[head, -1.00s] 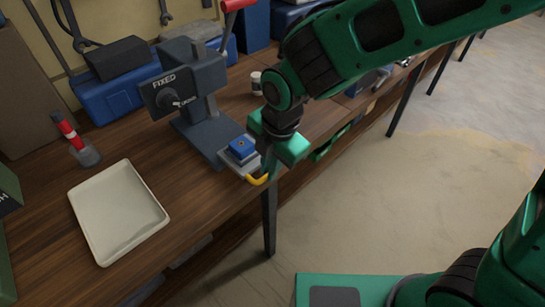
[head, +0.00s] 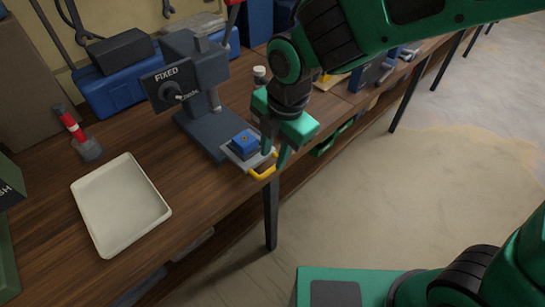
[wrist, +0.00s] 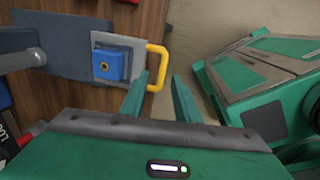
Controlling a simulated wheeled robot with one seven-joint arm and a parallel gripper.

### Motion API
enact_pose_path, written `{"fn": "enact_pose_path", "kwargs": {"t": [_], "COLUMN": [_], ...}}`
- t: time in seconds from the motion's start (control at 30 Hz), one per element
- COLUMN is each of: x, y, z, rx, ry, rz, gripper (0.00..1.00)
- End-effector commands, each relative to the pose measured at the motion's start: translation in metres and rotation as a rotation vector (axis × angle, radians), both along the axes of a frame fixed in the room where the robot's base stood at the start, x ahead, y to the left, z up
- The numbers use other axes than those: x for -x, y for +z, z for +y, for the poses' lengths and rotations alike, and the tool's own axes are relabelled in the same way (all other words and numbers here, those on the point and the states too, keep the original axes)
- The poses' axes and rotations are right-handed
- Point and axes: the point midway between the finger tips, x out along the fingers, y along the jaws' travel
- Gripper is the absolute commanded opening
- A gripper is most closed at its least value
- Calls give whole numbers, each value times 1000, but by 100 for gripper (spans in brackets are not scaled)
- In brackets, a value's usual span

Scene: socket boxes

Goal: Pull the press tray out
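The press tray (head: 237,161) is a grey plate at the front of the press base, with a blue block (head: 244,143) on it. Its yellow handle (head: 264,172) sticks out past the table edge; the handle also shows in the wrist view (wrist: 162,68). The dark grey press (head: 190,75) stands behind, with a "FIXED" label. My gripper (head: 275,152) is above the handle in the head view. In the wrist view my gripper (wrist: 158,85) has its fingers apart with nothing between them; the handle lies just beyond the left fingertip. I cannot tell whether they touch.
An empty cream tray (head: 121,205) lies on the wooden bench at left, near a red-and-white handled tool (head: 75,133). A small white-capped container (head: 259,74) stands behind my gripper. The floor (head: 400,190) in front of the bench is clear.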

Motion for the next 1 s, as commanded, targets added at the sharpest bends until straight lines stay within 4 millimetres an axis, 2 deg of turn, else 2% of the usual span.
{"fn": "enact_pose_path", "kwargs": {"t": [0.03,0.2,0.4,1.0], "x": [0,3,6,6], "y": [12,41,62,67], "z": [-1,-5,-9,-10], "rx": [-3,-3,-2,0], "ry": [-1,0,-1,-5], "rz": [-5,-4,-3,0], "gripper": [29,29,29,29]}}
